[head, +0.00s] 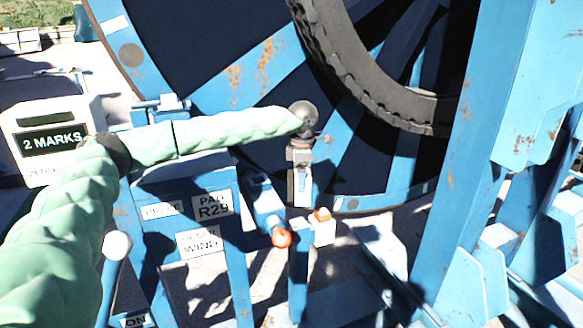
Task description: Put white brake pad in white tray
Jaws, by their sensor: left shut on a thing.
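My left arm, in a pale green sleeve, reaches in from the left to a dark round wrist in front of the big blue reel. My left gripper (300,158) points down below this wrist and is shut. A small pale piece (302,187) shows at its lower end; it looks like the white brake pad, but finger and pad are hard to tell apart. It is in front of the reel's lower rim, above a blue post. I cannot make out a white tray for certain. My right gripper is not in view.
The blue reel (262,68) with a dark ring fills the back. A blue stand labelled PAD R29 (212,207) is below my arm. A blue lever with an orange tip (281,237) and an orange-topped white block (323,231) are close below the gripper. A blue upright stands right.

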